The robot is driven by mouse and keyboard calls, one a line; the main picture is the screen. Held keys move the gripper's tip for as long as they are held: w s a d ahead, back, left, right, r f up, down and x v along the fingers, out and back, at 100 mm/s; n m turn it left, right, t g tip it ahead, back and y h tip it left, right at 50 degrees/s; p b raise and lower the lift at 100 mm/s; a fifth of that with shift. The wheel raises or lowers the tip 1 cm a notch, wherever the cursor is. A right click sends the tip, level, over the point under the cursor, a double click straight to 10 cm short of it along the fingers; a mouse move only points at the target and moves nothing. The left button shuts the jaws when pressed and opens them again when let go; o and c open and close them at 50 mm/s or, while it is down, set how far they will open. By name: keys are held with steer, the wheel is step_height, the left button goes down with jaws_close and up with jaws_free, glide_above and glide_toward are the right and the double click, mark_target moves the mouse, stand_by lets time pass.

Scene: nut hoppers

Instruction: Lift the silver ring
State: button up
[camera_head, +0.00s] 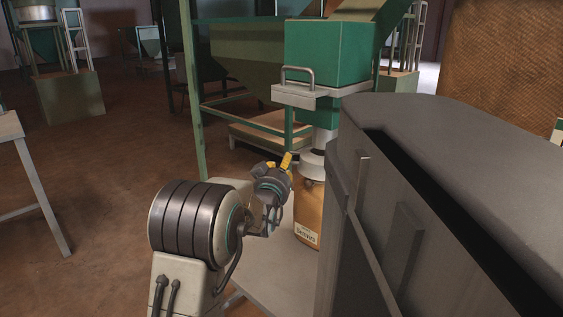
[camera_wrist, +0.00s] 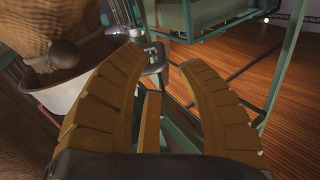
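A pale silver ring (camera_head: 312,163) sits around the spout above a brown bag (camera_head: 308,212) in the head view, with a small dark round knob under it. In the wrist view the ring (camera_wrist: 78,88) appears as a pale curved band at the left, with the knob (camera_wrist: 65,54) and the bag's woven side (camera_wrist: 55,18) above it. My gripper (camera_head: 279,164) is just left of the ring in the head view. In the wrist view its yellow fingers (camera_wrist: 160,68) are spread apart with nothing between them. The ring's far side is hidden.
A green machine box (camera_head: 326,52) with a grey handle stands above the spout. A large grey hopper (camera_head: 420,180) fills the right side close to the bag. Green frame posts (camera_head: 192,80) stand behind. Open brown floor (camera_head: 100,150) lies to the left.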

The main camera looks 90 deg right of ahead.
steer(key=shift+b+x, duration=0.5)
steer(key=shift+x, duration=2.7)
steer(key=shift+o, duration=0.4)
jaws_close()
